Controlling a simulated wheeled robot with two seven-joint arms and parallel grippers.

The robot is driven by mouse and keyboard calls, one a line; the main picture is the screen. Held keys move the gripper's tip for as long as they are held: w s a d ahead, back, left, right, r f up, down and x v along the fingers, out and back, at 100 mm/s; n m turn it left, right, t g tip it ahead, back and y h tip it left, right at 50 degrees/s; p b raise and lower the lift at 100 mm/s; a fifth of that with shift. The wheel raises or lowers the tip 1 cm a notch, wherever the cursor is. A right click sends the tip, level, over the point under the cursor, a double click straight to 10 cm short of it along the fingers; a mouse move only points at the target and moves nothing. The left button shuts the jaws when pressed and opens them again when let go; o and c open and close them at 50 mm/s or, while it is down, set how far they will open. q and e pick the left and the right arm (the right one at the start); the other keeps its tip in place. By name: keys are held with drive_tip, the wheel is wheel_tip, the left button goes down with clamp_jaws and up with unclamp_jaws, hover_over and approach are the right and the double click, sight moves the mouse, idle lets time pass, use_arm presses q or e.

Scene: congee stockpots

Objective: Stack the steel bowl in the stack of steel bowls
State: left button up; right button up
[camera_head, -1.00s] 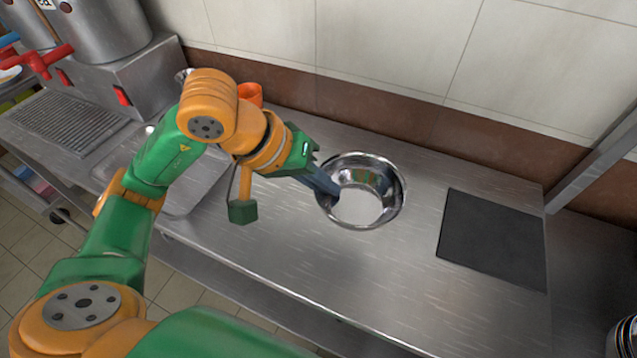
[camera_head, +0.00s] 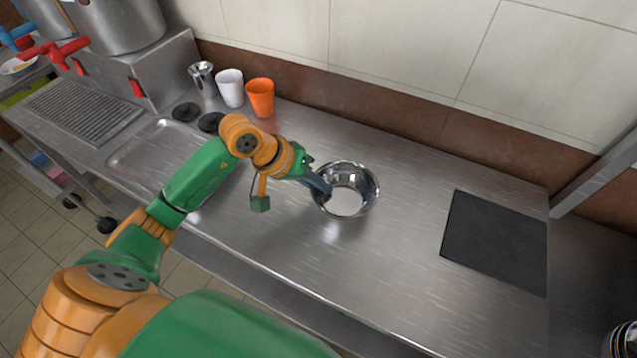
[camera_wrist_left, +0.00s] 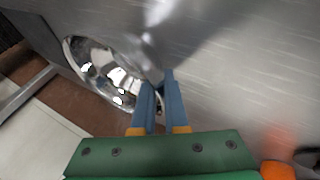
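A shiny steel bowl (camera_head: 366,202) is over the middle of the steel counter, its open side up. My left gripper (camera_head: 324,188) is at its left rim, with the fingers closed on the bowl wall. In the left wrist view the bowl (camera_wrist_left: 98,72) runs up to the two close blue fingers (camera_wrist_left: 161,95). I cannot tell whether the bowl touches the counter. A stack of steel bowls (camera_head: 622,341) shows partly at the bottom right, cut off by the picture edge. My right gripper is out of view.
A dark mat (camera_head: 497,243) lies right of the bowl. An orange cup (camera_head: 260,98), a white cup (camera_head: 231,88) and a steel cup (camera_head: 202,76) stand at the back left. Large pots (camera_head: 118,22) are farther left. The counter (camera_head: 400,255) between bowl and mat is clear.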

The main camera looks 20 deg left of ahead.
use_arm(q)
drive_tip(key=shift+o, duration=1.4)
